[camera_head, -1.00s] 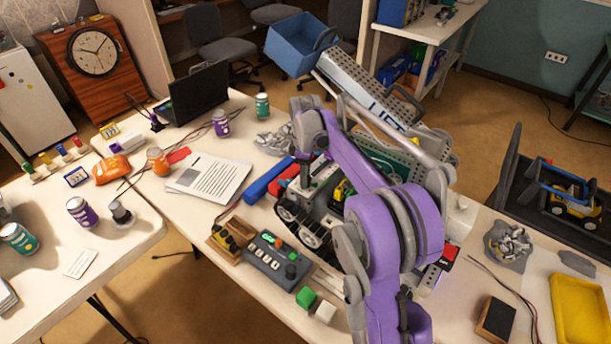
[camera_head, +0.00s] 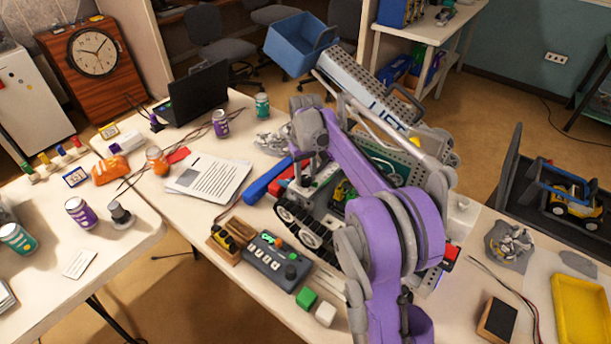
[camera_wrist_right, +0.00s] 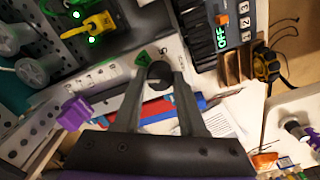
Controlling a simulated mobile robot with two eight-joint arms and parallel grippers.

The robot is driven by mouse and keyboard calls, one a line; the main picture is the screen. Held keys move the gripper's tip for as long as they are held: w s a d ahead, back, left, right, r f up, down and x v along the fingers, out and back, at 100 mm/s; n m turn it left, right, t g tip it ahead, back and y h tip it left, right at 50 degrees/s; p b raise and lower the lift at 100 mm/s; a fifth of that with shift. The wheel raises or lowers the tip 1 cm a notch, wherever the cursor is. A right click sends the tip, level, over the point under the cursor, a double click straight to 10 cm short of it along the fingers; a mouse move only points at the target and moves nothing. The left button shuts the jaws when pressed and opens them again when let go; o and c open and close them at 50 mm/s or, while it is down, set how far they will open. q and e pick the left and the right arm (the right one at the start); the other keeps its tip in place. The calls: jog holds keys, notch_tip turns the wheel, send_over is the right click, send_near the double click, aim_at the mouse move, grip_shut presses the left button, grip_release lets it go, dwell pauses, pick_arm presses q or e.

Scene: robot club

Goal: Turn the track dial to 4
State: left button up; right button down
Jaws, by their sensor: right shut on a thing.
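My right gripper (camera_wrist_right: 160,82) is shut on a small dark round knob (camera_wrist_right: 158,71), which I take to be the track dial. The fingers grip it from both sides in the right wrist view. A green mark (camera_wrist_right: 145,58) shows beside it; I cannot read the dial's setting. In the head view the right gripper (camera_head: 302,186) points down at the tracked robot (camera_head: 303,231), and the dial is hidden there behind the gripper and wrist. My left gripper is not in view.
A grey control box (camera_head: 277,261) with switches stands in front of the tracked robot; its OFF label shows in the right wrist view. A green block (camera_head: 307,298) and white block (camera_head: 325,314) lie nearby. Papers (camera_head: 208,181) lie to the left, and a yellow tray (camera_head: 580,308) at right.

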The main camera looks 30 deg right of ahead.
aim_at(306, 178)
jog(key=m, duration=0.4)
jog(key=shift+m, duration=1.8)
jog(key=shift+c, duration=2.4)
grip_release()
jog(key=shift+r, duration=0.1)
notch_tip(306, 178, up, 11)
jog(key=shift+p, duration=0.3)
